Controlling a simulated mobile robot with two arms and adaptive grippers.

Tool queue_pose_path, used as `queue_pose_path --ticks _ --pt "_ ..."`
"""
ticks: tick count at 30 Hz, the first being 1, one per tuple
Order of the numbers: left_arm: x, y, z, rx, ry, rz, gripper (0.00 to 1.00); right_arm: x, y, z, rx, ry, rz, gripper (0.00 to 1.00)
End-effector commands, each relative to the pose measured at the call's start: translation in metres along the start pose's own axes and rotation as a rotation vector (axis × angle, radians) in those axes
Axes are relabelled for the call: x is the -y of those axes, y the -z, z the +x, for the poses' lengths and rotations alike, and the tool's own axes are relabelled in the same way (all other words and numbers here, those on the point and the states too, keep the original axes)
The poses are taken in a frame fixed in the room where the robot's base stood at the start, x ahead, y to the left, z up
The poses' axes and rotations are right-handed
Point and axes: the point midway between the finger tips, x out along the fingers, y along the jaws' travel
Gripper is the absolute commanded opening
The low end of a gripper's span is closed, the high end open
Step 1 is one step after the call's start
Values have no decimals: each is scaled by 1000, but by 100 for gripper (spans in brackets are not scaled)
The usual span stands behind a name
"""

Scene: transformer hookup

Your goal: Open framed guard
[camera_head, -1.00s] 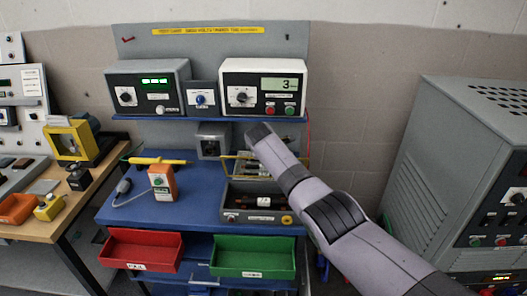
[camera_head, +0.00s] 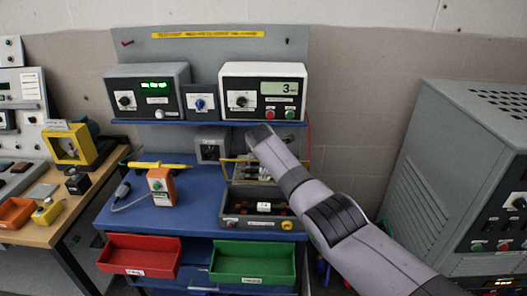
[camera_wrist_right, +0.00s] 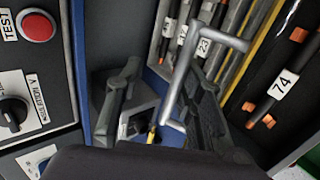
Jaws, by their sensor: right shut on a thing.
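The framed guard (camera_head: 238,159) has a thin yellow frame and stands raised above the open grey box (camera_head: 232,212) on the blue bench. My right arm covers part of it. In the right wrist view my right gripper (camera_wrist_right: 158,110) has its dark fingers around part of the guard, by a yellow bit and one end of a grey bent handle (camera_wrist_right: 185,75). The exact contact is hard to see. Dark fuses with copper ends and number labels, such as the one marked 74 (camera_wrist_right: 285,82), lie beyond. My left gripper is not in view.
Red (camera_head: 140,256) and green (camera_head: 252,263) bins hang at the bench front. Instruments stand on the shelf above. A large grey cabinet (camera_head: 425,170) is at the right.

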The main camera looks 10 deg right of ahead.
Motion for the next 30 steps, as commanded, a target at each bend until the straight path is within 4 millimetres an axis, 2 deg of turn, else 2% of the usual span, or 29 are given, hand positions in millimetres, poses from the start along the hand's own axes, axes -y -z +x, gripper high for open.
queue_pose_path --ticks 1,7,20,25,30 --pt "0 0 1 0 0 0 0 8 -4 5 7 11 -2 30" --pt "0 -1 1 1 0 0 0 12 -4 6 8 18 -3 30" --pt "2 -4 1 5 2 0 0 10 -2 4 5 17 -2 30" --pt "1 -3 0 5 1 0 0 8 -1 0 3 13 -1 30" --pt "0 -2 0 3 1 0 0 4 0 -14 1 8 -1 30"
